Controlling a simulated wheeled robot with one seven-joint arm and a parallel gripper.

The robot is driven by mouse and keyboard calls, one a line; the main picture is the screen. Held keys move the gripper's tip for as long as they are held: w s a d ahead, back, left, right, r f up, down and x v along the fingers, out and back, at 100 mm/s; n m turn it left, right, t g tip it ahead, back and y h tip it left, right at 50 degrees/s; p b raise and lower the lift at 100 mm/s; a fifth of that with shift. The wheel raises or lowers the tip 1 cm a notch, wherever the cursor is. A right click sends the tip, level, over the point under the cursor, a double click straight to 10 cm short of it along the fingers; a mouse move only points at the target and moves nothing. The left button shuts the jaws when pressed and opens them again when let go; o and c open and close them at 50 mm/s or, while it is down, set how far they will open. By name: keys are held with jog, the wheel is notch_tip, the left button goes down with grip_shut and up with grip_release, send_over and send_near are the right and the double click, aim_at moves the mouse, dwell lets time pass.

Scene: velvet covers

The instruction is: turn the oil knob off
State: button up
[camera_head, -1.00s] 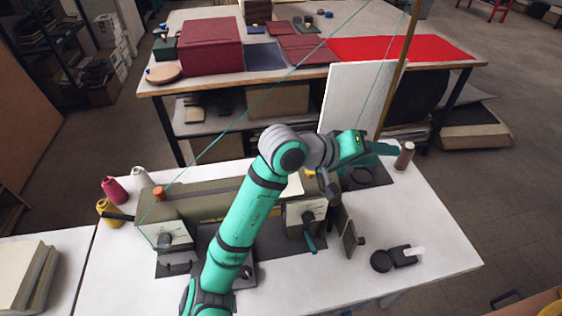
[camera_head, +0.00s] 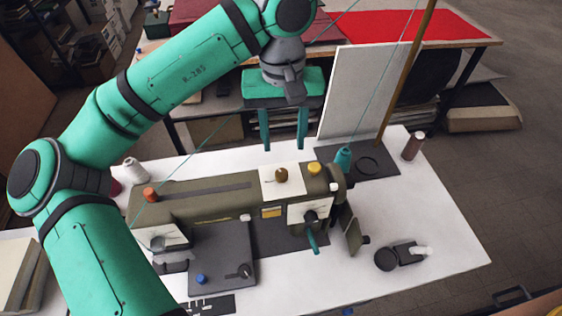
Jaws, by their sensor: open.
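The sewing machine (camera_head: 200,200) is long and olive-grey and lies across the white table. On its top is a brownish, rounded knob (camera_head: 282,175) on a white square plate (camera_head: 268,187). A yellow round cap (camera_head: 314,168) sits just right of the plate. No readable label shows which of these is the oil knob. My gripper (camera_head: 284,146) is teal and points down with its two fingers apart and empty. In the picture its tips are just above the brownish knob; they appear clear of it.
Thread cones stand around the machine: teal (camera_head: 343,160), brown (camera_head: 412,147) and white (camera_head: 134,171). An orange cap (camera_head: 150,195) is at the machine's left end. A white upright panel (camera_head: 363,92) and wooden pole (camera_head: 408,60) stand behind.

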aim_at(281, 172)
jog(key=f, duration=1)
jog(key=shift+a+f, duration=0.2)
jog(key=shift+f, duration=0.1)
jog(key=c, duration=1.1)
